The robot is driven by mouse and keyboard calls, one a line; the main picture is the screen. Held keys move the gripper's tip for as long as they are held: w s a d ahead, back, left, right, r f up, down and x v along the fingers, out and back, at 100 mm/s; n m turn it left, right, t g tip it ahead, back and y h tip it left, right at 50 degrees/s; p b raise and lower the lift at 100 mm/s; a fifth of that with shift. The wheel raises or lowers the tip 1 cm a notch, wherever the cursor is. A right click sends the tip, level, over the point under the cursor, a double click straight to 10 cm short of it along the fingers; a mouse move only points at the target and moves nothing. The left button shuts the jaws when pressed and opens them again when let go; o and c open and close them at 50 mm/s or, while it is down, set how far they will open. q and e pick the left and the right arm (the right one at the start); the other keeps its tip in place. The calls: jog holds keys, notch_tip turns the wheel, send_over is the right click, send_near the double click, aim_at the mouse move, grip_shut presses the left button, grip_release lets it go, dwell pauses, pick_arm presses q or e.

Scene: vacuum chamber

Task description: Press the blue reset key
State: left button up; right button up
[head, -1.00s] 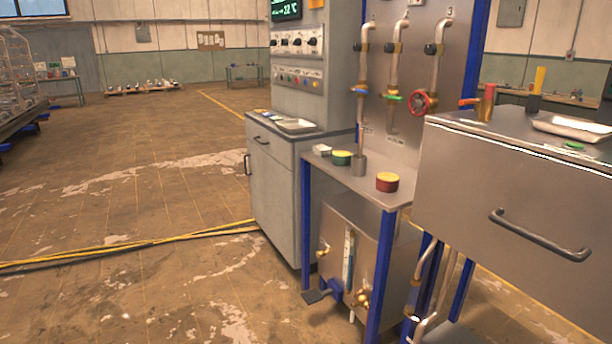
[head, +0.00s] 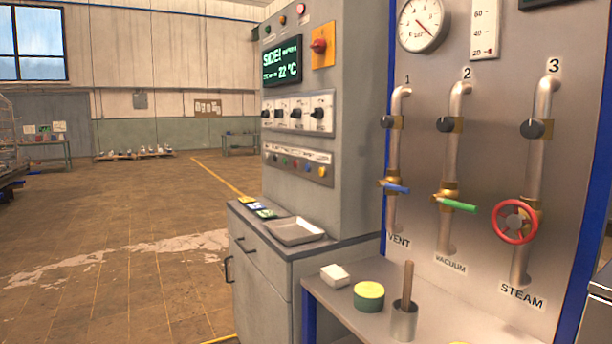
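A small blue key (head: 309,168) shows towards the right end of the row, between a red one and a yellow one (head: 322,172). Its label is too small to read. Neither of my grippers is in view, and nothing touches the keys.
Above the keys are a knob panel (head: 298,113), a green display (head: 283,62) and a red switch on yellow (head: 320,46). A metal tray (head: 295,231) lies on the cabinet ledge. Pipes with valves (head: 453,170) stand right. Open floor (head: 120,220) lies left.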

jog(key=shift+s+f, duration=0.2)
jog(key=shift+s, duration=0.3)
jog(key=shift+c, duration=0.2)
